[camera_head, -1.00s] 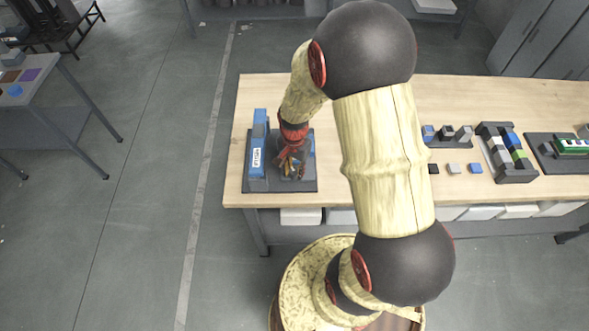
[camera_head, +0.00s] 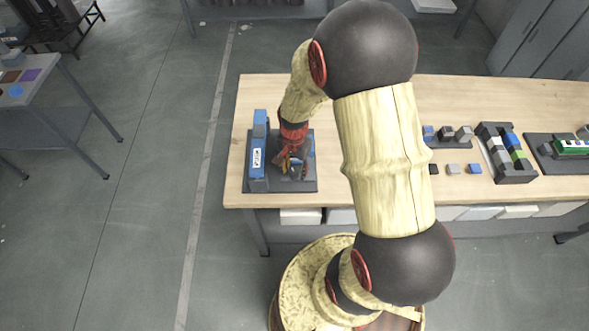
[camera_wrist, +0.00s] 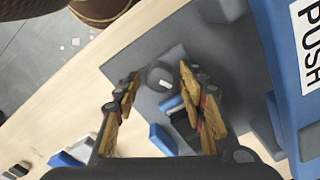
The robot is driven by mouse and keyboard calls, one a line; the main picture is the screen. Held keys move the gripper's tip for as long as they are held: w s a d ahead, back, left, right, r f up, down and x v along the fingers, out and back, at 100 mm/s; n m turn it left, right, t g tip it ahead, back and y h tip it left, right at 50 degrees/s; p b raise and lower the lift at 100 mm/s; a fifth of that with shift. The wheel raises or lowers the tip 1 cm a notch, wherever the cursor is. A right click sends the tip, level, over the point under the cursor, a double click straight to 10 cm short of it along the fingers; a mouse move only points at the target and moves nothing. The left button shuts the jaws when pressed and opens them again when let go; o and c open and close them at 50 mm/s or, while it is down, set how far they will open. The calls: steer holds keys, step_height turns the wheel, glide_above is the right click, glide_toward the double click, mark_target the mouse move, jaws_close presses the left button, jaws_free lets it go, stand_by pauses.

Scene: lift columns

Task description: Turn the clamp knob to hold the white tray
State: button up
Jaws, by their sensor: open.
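A dark round knob (camera_wrist: 160,77) sits on a dark grey square plate between my fingers in the wrist view. My gripper (camera_wrist: 158,82) is open, with one finger on each side of the knob; I cannot tell whether either finger touches it. In the head view my gripper (camera_head: 289,166) is low over the dark fixture base (camera_head: 301,187) at the table's left end, and it hides the knob there. I cannot make out for sure which piece is the white tray.
A tall blue block (camera_head: 257,145) with a PUSH label (camera_wrist: 309,42) stands left of my gripper. A blue piece (camera_wrist: 162,139) is near the left finger. Other fixtures with small blocks (camera_head: 507,153) stand farther right. The wooden tabletop (camera_head: 325,183) is bare beside the base.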

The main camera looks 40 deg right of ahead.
steer(key=shift+r+p, duration=2.25)
steer(key=shift+r, duration=1.05)
steer(key=shift+f, duration=0.15)
